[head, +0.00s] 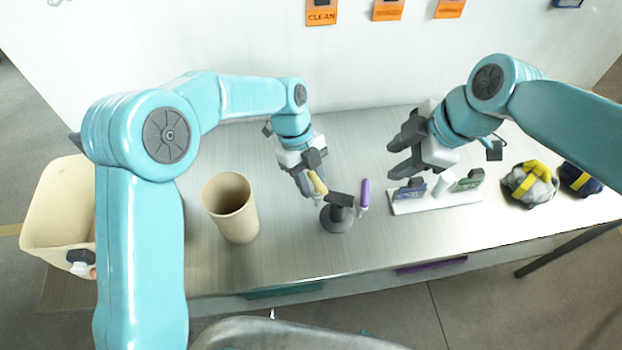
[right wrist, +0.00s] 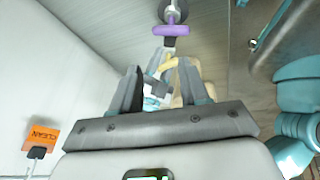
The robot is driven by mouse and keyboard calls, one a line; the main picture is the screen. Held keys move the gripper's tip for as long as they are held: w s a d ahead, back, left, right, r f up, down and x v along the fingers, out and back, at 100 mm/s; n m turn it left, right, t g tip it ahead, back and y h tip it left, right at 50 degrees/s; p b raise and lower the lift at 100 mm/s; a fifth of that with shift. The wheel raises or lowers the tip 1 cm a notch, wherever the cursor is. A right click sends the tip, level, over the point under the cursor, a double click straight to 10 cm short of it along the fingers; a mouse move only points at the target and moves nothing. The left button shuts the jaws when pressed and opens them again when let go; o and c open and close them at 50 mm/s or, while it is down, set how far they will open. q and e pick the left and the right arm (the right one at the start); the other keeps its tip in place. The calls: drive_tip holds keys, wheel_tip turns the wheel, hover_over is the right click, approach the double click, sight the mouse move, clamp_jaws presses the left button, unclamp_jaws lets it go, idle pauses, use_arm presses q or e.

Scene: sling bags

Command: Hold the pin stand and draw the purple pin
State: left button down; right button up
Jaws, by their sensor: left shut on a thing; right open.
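The pin stand (head: 337,219) is dark with a round base and stands upright on the table, near the middle of the head view. The purple pin (head: 365,193) is upright at the stand's right side; its purple handle also shows at the top of the right wrist view (right wrist: 170,30). My left gripper (head: 314,188) is shut on the stand's yellow handle (head: 318,182), at its left side. My right gripper (head: 396,157) is open and empty, up and right of the pin. Its fingers (right wrist: 162,88) point toward the pin in the right wrist view.
A tan cup (head: 231,222) stands left of the stand. A white rack (head: 436,201) with small items is to the right, below my right gripper. Two rolled bags, one grey (head: 530,185) and one dark blue (head: 581,178), lie further right. A beige bin (head: 50,222) is at far left.

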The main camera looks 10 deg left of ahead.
drive_tip(key=d+n, duration=0.1)
drive_tip(key=n, duration=0.5)
drive_tip(key=n+g+h, duration=0.3)
drive_tip(key=n+h, duration=0.1)
drive_tip(key=n, duration=0.7)
hover_over(367, 195)
drive_tip(key=f, duration=0.3)
drive_tip(key=shift+w+d+f, duration=0.2)
drive_tip(key=shift+w, duration=0.2)
drive_tip(key=shift+s+f, duration=0.1)
drive_tip(key=shift+f, duration=0.25)
drive_tip(key=f, duration=0.6)
drive_tip(key=shift+s+a, duration=0.15)
drive_tip(key=shift+s, duration=0.1)
drive_tip(key=shift+f, duration=0.95)
